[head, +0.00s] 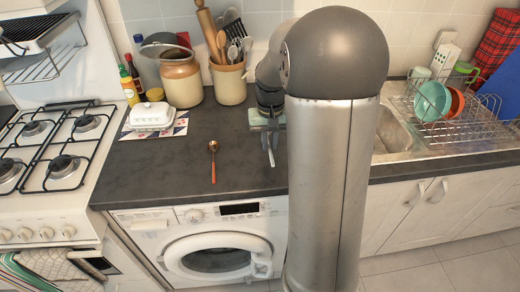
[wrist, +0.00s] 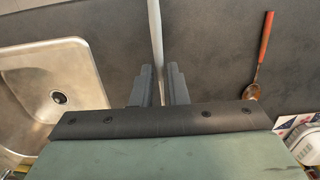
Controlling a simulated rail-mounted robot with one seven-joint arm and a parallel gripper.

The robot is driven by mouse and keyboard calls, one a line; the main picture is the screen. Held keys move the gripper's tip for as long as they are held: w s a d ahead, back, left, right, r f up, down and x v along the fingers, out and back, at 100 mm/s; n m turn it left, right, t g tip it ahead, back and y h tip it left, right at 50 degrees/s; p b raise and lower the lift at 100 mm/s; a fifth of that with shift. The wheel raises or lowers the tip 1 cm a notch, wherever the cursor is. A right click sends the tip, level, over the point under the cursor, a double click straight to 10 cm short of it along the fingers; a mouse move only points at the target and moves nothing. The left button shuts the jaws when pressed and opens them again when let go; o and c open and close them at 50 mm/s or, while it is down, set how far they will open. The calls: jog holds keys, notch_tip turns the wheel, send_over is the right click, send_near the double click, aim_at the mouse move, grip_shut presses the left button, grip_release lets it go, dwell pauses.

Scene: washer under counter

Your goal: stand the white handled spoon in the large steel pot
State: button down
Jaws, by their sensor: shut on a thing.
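My gripper (head: 270,122) is above the dark counter, left of the sink and partly behind my arm. In the wrist view, my gripper (wrist: 161,78) has its two fingers close around a thin white handle (wrist: 155,28), which I take to be the white handled spoon. The handle runs up out of the wrist picture, and the spoon's bowl is not visible there. In the head view a thin pale piece shows below the fingers, too small to make out. I cannot pick out a large steel pot in either view.
The gas hob (head: 58,150) is left; the sink (wrist: 52,88) and dish rack (head: 450,112) are right.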

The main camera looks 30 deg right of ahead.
send_over(261, 161)
notch_tip(261, 161, down, 4)
jog(key=shift+s+f+p, duration=0.15)
jog(key=shift+f+p, duration=0.1)
jog(key=shift+p, duration=0.15)
jog(key=shift+f, duration=1.6)
jog(key=shift+f, duration=0.2)
jog(key=c, duration=1.4)
grip_release()
jog(key=shift+c, duration=0.2)
jog(key=shift+r, duration=0.1)
